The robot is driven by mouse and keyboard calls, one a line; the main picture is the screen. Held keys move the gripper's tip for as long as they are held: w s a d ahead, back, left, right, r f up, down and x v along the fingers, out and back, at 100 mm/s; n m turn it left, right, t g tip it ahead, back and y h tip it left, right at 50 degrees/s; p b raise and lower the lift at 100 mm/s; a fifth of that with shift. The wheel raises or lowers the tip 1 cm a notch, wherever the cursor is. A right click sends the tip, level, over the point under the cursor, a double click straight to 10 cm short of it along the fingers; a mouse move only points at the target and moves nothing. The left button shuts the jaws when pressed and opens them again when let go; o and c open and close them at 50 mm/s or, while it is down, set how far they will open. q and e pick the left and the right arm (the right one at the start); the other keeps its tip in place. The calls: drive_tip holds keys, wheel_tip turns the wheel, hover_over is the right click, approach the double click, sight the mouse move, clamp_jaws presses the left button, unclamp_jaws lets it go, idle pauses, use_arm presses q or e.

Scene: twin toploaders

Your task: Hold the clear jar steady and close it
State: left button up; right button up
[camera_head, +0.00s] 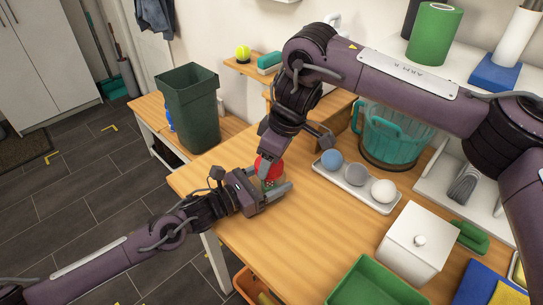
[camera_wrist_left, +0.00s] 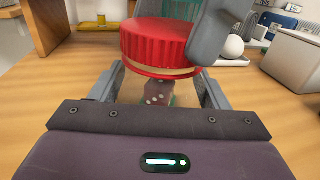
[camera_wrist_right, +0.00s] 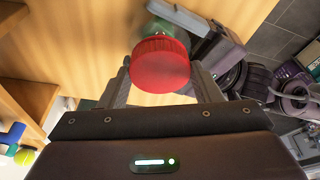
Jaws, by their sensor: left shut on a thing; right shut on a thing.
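The clear jar (camera_wrist_left: 158,92) stands on the wooden table near its left edge, with dice visible inside. My left gripper (camera_head: 270,194) is shut on it, one finger on each side. The ribbed red lid (camera_wrist_left: 160,42) is at the top of the jar; it also shows in the head view (camera_head: 268,167) and the right wrist view (camera_wrist_right: 160,64). My right gripper (camera_head: 274,156) comes from above and is shut on the lid. A tan strip shows under the lid's rim; I cannot tell whether the lid is seated. The fingers hide much of the jar.
A white tray (camera_head: 378,203) with several balls lies right of the jar, before a teal tub (camera_head: 390,143). A white lidded box (camera_head: 412,243) and a green bin (camera_head: 368,285) stand front right. Bare tabletop lies between. A dark green bin (camera_head: 190,110) stands back left.

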drive_tip(key=m+t, duration=0.1)
drive_tip(key=m, duration=0.3)
drive_tip(key=shift+s+a+h, duration=0.1)
drive_tip(key=shift+a+h, duration=0.05)
drive_tip(key=shift+h, duration=0.15)
drive_tip(key=m+h, duration=0.1)
drive_tip(key=m, duration=0.3)
drive_tip(key=shift+a+r+t, duration=0.1)
drive_tip(key=shift+a+t, duration=0.05)
drive_tip(key=shift+t, duration=0.25)
drive_tip(key=m+h, duration=0.1)
drive_tip(key=m, duration=0.2)
drive_tip(key=shift+a+m, duration=0.1)
drive_tip(key=shift+m, duration=0.3)
drive_tip(key=m, duration=0.3)
drive_tip(key=shift+h, duration=0.4)
drive_tip(key=o, duration=0.9)
drive_tip(key=shift+o, duration=0.2)
drive_tip(key=shift+r, duration=2.15)
